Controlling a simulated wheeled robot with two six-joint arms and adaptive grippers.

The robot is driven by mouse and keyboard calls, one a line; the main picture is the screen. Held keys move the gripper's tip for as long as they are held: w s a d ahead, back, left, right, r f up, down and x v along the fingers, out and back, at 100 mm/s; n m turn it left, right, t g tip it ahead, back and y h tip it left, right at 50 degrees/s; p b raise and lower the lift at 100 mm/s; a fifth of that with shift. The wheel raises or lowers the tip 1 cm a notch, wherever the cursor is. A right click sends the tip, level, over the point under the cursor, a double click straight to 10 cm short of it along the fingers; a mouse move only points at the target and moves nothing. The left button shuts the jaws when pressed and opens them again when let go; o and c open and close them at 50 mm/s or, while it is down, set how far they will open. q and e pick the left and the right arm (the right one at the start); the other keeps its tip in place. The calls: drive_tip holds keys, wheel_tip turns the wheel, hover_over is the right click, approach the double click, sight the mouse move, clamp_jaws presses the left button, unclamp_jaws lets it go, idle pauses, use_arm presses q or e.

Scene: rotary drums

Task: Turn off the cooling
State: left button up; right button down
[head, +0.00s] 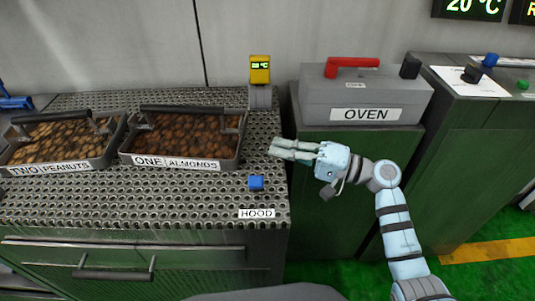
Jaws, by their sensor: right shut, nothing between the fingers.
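A small blue button or switch (256,183) stands on the perforated metal table (200,205), near its front right corner and behind a label reading HOOD (257,213). I see no label reading cooling. My right gripper (272,149) comes in from the right, with its fingers pointing left. It is shut and empty, above and slightly right of the blue switch in the picture and apart from it. My left gripper is out of view.
Two trays stand on the perforated table: peanuts (60,163) and almonds (222,165). The grey oven box (365,102) with a red handle (352,66) is at right. Blue (490,60) and green (522,85) controls lie beyond.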

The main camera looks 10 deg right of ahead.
drive_tip(key=v, duration=0.7)
drive_tip(key=shift+s+d, duration=0.1)
